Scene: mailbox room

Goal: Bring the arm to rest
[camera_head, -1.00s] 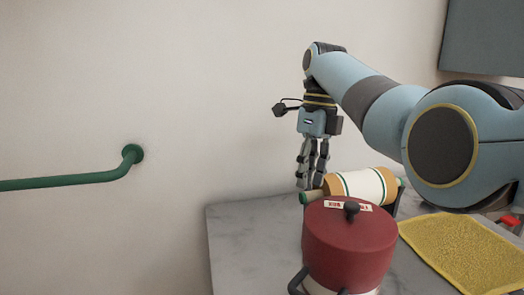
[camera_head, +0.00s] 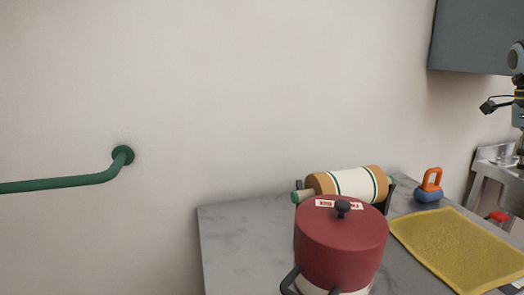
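My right gripper (camera_head: 520,150) shows only as a sliver at the right edge of the picture, with part of its wrist above it. Most of it is cut off, and whether its fingers are open or shut cannot be made out. It is clear of the things on the counter, to their right. My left gripper is not in view.
A marble counter (camera_head: 240,235) carries a red lidded pot (camera_head: 340,245), a roll on a holder (camera_head: 350,183), a yellow mat (camera_head: 460,245) and a blue weight with an orange handle (camera_head: 430,190). A green rail (camera_head: 60,184) is on the left wall. A grey cabinet (camera_head: 480,35) hangs upper right.

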